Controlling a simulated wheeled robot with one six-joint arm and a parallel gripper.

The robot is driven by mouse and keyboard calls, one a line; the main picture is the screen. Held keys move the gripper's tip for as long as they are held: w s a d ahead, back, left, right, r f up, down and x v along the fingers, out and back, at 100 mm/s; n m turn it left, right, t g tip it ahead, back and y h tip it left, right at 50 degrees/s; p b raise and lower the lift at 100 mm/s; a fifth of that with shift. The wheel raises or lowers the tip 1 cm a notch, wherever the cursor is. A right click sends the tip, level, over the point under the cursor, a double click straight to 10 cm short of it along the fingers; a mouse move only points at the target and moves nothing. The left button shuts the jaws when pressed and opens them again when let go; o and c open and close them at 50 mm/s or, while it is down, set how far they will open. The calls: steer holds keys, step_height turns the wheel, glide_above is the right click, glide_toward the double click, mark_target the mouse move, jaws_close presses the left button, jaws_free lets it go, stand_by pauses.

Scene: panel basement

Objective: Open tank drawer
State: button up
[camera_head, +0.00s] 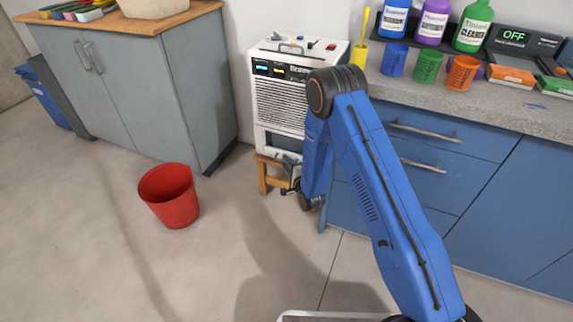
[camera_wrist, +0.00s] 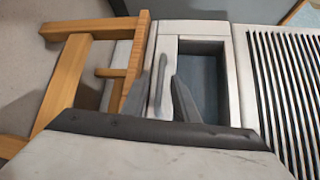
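A white dehumidifier (camera_head: 283,95) stands on a low wooden stool. Its tank drawer (camera_head: 284,143) is at the bottom front, with a dark window, and looks closed. In the wrist view the picture is turned, and the tank drawer's white front (camera_wrist: 190,29) shows with its dark window (camera_wrist: 203,85) and a pale bar handle (camera_wrist: 157,88). My gripper (camera_wrist: 168,78) is open, its two dark fingers apart, with the handle seen between them or just beyond. Contact cannot be told. In the head view my gripper (camera_head: 293,188) is low before the stool, partly hidden by my arm.
The wooden stool (camera_head: 265,178) also shows in the wrist view (camera_wrist: 70,70). A red bucket (camera_head: 170,197) stands on the floor to the left. A grey cabinet (camera_head: 150,95) is left of the dehumidifier. Blue cabinets (camera_head: 500,220) with a counter are right. Floor in front is clear.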

jaws_close()
stand_by(1.4)
